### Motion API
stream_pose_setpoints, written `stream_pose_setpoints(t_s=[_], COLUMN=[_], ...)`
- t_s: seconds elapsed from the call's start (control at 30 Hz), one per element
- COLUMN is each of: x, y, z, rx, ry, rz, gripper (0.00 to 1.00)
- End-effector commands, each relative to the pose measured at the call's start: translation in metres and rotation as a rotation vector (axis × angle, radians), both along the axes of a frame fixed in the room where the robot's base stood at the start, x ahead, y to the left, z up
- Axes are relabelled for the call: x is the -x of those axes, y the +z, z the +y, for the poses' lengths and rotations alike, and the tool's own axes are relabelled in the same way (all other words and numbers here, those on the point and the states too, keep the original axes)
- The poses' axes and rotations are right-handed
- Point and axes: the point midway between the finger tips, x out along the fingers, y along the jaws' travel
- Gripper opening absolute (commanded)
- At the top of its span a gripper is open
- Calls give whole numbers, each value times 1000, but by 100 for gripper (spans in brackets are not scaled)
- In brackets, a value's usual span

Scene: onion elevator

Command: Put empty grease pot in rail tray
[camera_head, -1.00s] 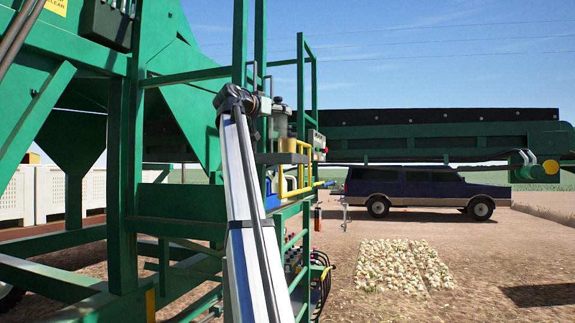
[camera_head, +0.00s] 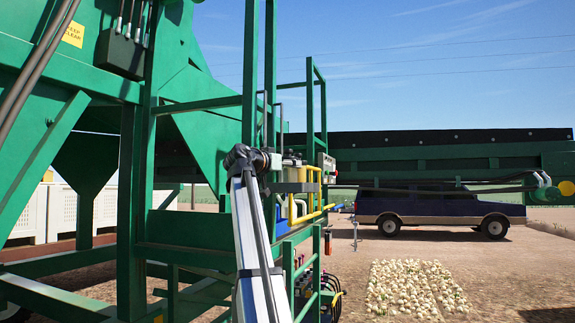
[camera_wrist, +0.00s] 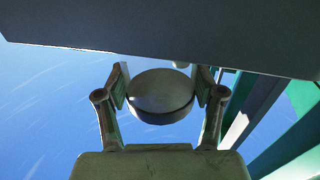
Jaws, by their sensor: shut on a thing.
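In the wrist view a round grey pot (camera_wrist: 160,95) sits between the two fingers of my gripper (camera_wrist: 160,88). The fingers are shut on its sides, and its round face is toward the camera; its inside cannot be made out. In the head view my gripper (camera_head: 272,161) is at the green machine's side, by a grey shelf or tray (camera_head: 293,187) near yellow rails. I cannot tell for certain whether this is the rail tray, or whether the pot touches it. The held pot is small and partly hidden there.
A dark flat surface (camera_wrist: 170,35) crosses the top of the wrist view, close to the pot. Green posts (camera_head: 250,75) and yellow rails (camera_head: 306,200) stand close around my gripper. A dark vehicle (camera_head: 440,208) and a patch of onions (camera_head: 415,285) lie beyond on open ground.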

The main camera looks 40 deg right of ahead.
Motion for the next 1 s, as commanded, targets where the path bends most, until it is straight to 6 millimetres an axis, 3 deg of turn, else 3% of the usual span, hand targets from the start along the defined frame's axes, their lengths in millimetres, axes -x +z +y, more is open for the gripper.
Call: stream_pose_setpoints(t_s=[0.17,0.2,0.27,0.7,1.0], x=[0,0,0,0,11], y=[-3,-3,-2,2,-4], z=[0,0,0,0,44], rx=[1,0,-1,0,0], ry=[0,0,0,0,3], rz=[0,0,0,0,0], gripper=[24,75,93,93,93])
